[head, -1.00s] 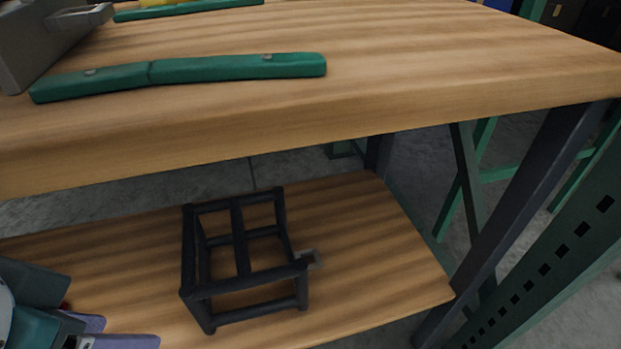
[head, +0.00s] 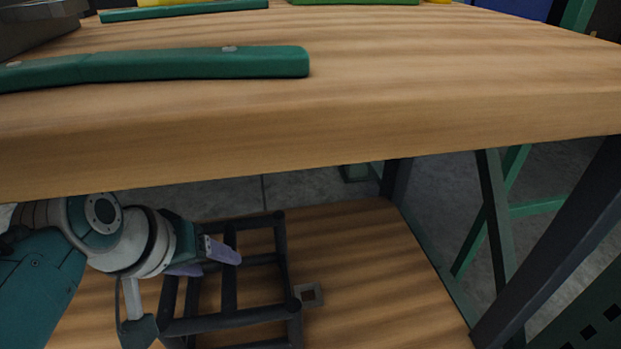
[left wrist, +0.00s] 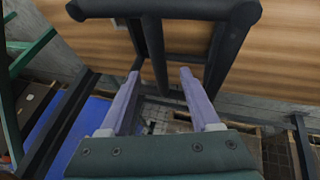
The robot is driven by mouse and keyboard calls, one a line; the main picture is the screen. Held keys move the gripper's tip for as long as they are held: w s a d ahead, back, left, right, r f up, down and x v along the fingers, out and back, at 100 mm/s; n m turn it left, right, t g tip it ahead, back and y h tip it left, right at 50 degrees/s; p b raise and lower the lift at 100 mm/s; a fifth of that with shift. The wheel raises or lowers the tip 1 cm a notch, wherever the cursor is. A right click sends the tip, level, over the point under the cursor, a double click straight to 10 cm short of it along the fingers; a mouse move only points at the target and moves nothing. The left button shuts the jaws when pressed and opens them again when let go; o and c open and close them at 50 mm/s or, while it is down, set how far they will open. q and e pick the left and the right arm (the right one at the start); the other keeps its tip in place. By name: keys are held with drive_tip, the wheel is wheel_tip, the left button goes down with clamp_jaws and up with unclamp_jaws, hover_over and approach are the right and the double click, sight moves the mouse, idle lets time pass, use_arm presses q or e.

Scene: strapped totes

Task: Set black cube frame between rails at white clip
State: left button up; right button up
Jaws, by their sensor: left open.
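The black cube frame (head: 228,322) stands on the wooden lower shelf, made of thin dark bars. My left gripper (head: 212,262) is at its upper left part, open, with two pale purple fingers. In the left wrist view, one bar of the frame (left wrist: 154,45) shows between the open fingers (left wrist: 159,75); I cannot tell whether they touch it. Two green rails lie on the upper top, a near one (head: 160,66) and a far one (head: 185,10). I make out no white clip. My right gripper is not in view.
The thick front edge of the upper wooden top (head: 300,135) overhangs the lower shelf (head: 375,270). A small grey-brown square piece (head: 310,294) lies right of the frame. Dark posts (head: 560,240) stand at the right. The upper top is bare right of the near rail.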

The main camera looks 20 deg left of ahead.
sight(227, 267)
use_arm(q)
drive_tip(key=shift+w+d+f+b, duration=0.15)
drive_tip(key=shift+w+f+b, duration=0.2)
drive_tip(key=shift+w, duration=0.3)
drive_tip(key=shift+w+d+f+b, duration=0.1)
drive_tip(key=shift+w+f+b, duration=0.15)
drive_tip(key=shift+w+f, duration=0.3)
drive_tip(key=shift+w+f+b, duration=0.2)
drive_tip(key=shift+f+b, duration=0.35)
drive_tip(key=shift+s+a+f+b, duration=0.15)
drive_tip(key=shift+s+f+b, duration=0.1)
drive_tip(key=shift+f+b, duration=0.2)
drive_tip(key=shift+s+a+f+b, duration=0.2)
drive_tip(key=shift+f+b, duration=0.1)
drive_tip(key=shift+f, duration=0.2)
drive_tip(key=b+x, duration=0.4)
drive_tip(key=shift+w, duration=0.55)
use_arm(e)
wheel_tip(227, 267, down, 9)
use_arm(q)
drive_tip(key=shift+d, duration=0.1)
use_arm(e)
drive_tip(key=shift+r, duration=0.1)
use_arm(q)
drive_tip(key=shift+f, duration=0.3)
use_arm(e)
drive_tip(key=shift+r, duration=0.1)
